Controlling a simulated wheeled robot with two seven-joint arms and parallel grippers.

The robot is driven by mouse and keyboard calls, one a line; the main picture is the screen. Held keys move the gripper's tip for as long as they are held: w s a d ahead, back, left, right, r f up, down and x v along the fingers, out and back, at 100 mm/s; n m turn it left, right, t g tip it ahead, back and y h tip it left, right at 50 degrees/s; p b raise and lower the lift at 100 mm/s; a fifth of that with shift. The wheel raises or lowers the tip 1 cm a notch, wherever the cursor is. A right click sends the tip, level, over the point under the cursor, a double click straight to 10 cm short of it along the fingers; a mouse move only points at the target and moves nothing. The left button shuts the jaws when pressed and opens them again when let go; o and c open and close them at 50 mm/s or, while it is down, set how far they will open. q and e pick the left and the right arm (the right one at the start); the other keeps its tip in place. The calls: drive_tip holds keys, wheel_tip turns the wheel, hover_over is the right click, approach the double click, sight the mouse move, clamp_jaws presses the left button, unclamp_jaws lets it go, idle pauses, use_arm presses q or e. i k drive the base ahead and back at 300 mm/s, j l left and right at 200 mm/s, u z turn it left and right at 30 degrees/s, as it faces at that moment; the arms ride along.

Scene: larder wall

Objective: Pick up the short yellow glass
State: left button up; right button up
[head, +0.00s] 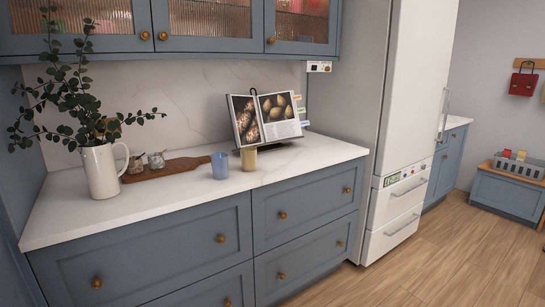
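The short yellow glass (249,159) stands upright on the white counter (190,200), in front of the open book. A blue glass (220,165) stands just to its left, a little nearer the front edge, with a small gap between them. Neither of my grippers shows in the head view.
An open cookbook (268,119) on a stand is close behind the yellow glass. A wooden board (176,168) with small jars lies further left, beside a white pitcher (100,171) of leafy stems. The counter to the right is clear. A white fridge (411,90) stands at the right.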

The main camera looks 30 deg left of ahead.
sight(248, 154)
drive_tip(key=i+u, duration=0.4)
drive_tip(key=i+l+u, duration=0.2)
drive_tip(key=i+u, duration=0.2)
drive_tip(key=i+l+u, duration=0.4)
drive_tip(key=i+j, duration=0.05)
drive_tip(key=i, duration=0.05)
